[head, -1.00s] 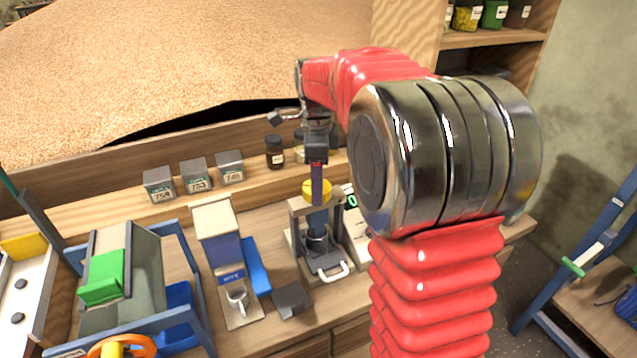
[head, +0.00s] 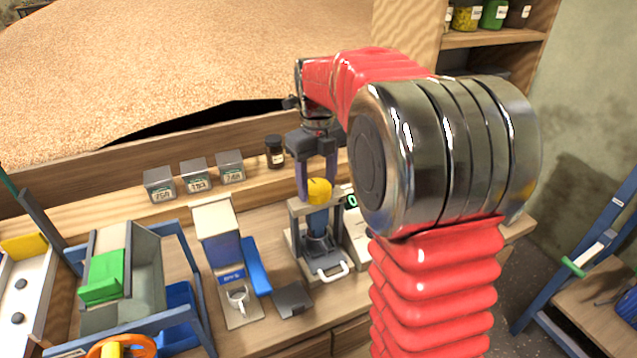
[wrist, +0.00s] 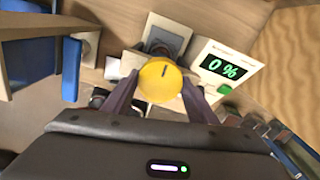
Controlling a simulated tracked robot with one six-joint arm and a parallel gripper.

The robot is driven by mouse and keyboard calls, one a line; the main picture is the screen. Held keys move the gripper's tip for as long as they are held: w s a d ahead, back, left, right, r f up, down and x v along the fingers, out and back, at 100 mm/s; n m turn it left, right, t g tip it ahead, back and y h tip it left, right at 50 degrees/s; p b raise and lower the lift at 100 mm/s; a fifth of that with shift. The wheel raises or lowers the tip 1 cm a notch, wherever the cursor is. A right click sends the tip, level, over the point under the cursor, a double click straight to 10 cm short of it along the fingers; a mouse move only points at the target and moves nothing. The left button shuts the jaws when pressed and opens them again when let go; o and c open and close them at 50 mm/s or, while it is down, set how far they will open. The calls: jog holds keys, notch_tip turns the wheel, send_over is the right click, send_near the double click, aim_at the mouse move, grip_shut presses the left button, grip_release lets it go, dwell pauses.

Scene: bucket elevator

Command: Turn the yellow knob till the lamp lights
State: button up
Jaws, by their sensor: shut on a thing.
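The yellow knob (head: 319,191) sits on top of a small grey-framed press (head: 302,236) on the bench. In the wrist view the round knob (wrist: 159,82) shows a short dark mark near its upper edge. My gripper (head: 317,186) points down from above, shut on the knob with one finger on each side; its fingers also show in the wrist view (wrist: 160,88). A display (wrist: 225,68) beside the press reads 0 % in green. A small green piece (wrist: 224,89) sits at its corner; I cannot tell whether it is the lamp.
A blue-and-white dispenser (head: 218,250) stands left of the press, with a dark flat plate (head: 292,299) between them. Several grey labelled blocks (head: 196,175) and a dark jar (head: 275,152) line the back ledge. A grain heap (head: 180,60) lies behind.

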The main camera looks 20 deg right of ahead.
aim_at(317, 186)
jog(key=shift+w+r+m, duration=0.1)
jog(key=shift+m, duration=1.1)
jog(key=o, duration=1.1)
jog(key=shift+c, duration=0.2)
notch_tip(317, 186, up, 14)
jog(key=shift+f, duration=0.2)
